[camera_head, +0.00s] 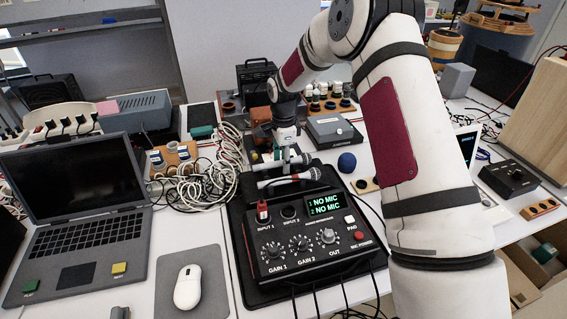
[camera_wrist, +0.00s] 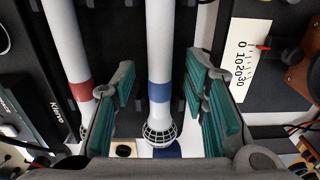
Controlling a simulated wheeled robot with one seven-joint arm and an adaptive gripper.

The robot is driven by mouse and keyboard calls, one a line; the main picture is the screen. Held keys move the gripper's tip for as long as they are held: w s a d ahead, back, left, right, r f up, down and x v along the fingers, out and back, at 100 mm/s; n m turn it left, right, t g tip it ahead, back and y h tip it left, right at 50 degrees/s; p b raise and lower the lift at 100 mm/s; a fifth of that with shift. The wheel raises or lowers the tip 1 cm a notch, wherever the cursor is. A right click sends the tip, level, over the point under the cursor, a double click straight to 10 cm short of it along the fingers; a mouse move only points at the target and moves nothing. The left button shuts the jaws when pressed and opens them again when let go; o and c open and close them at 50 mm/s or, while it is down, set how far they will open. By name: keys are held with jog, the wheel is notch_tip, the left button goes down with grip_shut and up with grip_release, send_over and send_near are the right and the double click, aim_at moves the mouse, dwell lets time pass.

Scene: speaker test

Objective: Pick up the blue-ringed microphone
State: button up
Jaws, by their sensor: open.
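The blue-ringed microphone (camera_wrist: 159,60) is white with a blue band and a silver mesh head; it lies between my spread fingers in the wrist view. My gripper (camera_wrist: 163,88) is open, with green pads on both sides of the microphone and gaps between. It cannot be told how low the fingers reach. The red-ringed microphone (camera_wrist: 70,52) lies to the left, outside the left finger. In the head view my gripper (camera_head: 284,152) is over the rear of the black tray, largely covering the farther microphone; the red-ringed microphone (camera_head: 290,178) lies nearer, behind the mixer.
The mixer (camera_head: 312,235) shows "NO MIC" twice and stands on the black tray (camera_head: 240,262). A laptop (camera_head: 75,215), a mouse (camera_head: 188,287) and tangled white cables (camera_head: 205,175) are to the left.

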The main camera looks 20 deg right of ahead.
grip_shut()
jog(key=shift+r, duration=0.15)
